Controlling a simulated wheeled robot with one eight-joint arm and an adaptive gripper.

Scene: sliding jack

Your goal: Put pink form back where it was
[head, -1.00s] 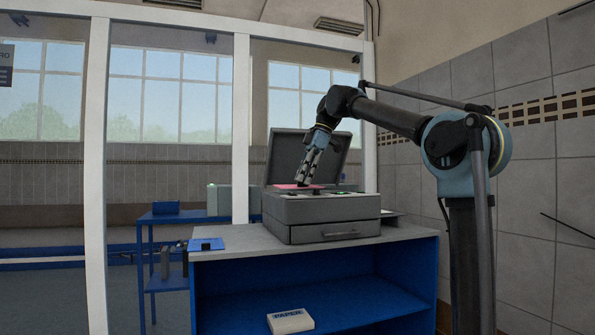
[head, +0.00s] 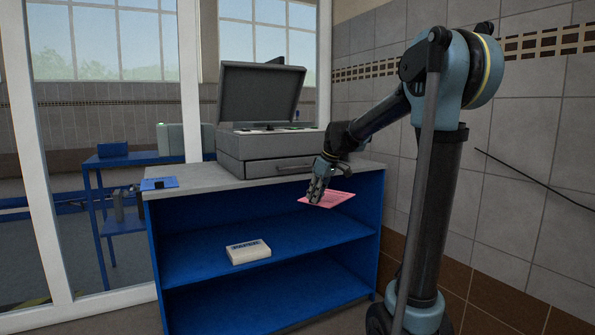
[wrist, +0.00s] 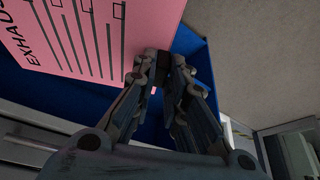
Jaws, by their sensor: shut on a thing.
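The pink form (head: 328,199) is a flat pink sheet held at its left edge by my gripper (head: 315,196), in front of the blue shelf unit. In the wrist view the pink form (wrist: 85,35) fills the upper left, with black lines and partly cut-off print reading "EXHAUS". My gripper (wrist: 160,62) is shut on its edge there. The grey copier (head: 270,145) stands on the cabinet top with its lid (head: 262,95) raised.
The blue shelf unit (head: 225,217) has a grey top and open shelves. A white paper pack (head: 248,252) lies on a shelf. A blue clipboard-like thing (head: 160,183) lies on the top's left end. A glazed partition stands left; a tiled wall is at right.

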